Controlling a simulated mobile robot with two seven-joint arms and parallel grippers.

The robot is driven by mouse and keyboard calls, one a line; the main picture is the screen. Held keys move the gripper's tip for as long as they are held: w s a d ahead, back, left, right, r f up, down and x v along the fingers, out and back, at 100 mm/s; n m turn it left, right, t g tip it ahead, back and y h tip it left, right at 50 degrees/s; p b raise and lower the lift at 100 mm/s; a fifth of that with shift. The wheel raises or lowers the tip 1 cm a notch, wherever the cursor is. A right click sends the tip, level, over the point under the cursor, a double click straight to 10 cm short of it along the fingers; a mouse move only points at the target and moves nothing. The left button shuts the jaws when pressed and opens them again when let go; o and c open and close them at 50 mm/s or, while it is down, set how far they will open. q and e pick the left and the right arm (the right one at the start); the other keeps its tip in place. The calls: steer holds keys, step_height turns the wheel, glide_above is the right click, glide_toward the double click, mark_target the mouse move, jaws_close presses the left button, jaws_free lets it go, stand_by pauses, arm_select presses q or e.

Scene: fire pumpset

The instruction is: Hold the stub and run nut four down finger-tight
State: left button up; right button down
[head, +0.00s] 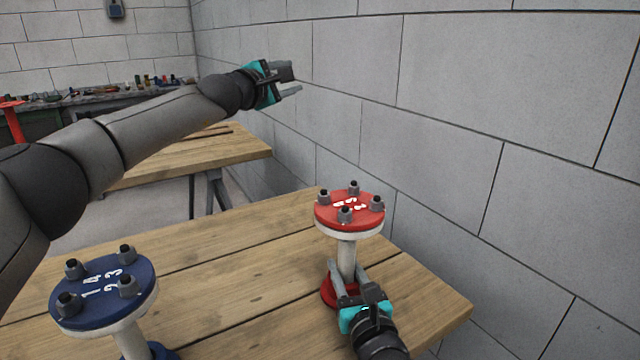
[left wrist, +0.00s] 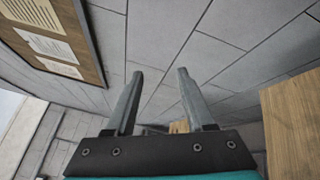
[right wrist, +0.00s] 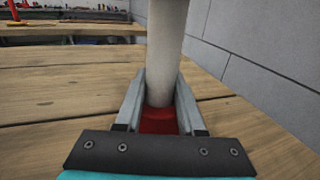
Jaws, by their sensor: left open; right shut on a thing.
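A red-topped stub (head: 347,250) stands upright on the wooden table, with a white pipe and a red foot. Its red flange (head: 338,212) carries several grey nuts on bolts, with white numerals that I cannot read clearly. My right gripper (head: 345,275) is shut on the pipe just above the foot; the pipe (right wrist: 165,50) also shows between its fingers in the right wrist view. A blue-topped stub (head: 104,290) stands at the front left, numbered 1 to 4, with a nut by each numeral. My left gripper (head: 289,82) is open and empty, raised near the wall, away from both stubs.
A grey block wall (head: 470,120) runs along the right and behind the table (head: 240,270). A second wooden table (head: 190,160) stands further back, and a cluttered bench (head: 120,92) lies beyond. The tabletop between the stubs is clear.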

arm_select(q)
steer(key=n+g, duration=0.1)
steer(key=n, duration=0.1)
steer(key=n+g+y, duration=0.4)
steer(key=n+g, duration=0.5)
steer(key=g, duration=0.3)
glide_toward(323, 194)
steer(key=x, duration=0.7)
steer(key=shift+w+d+f, duration=0.1)
steer(key=shift+f, duration=0.25)
steer(key=shift+c, duration=0.3)
jaws_close()
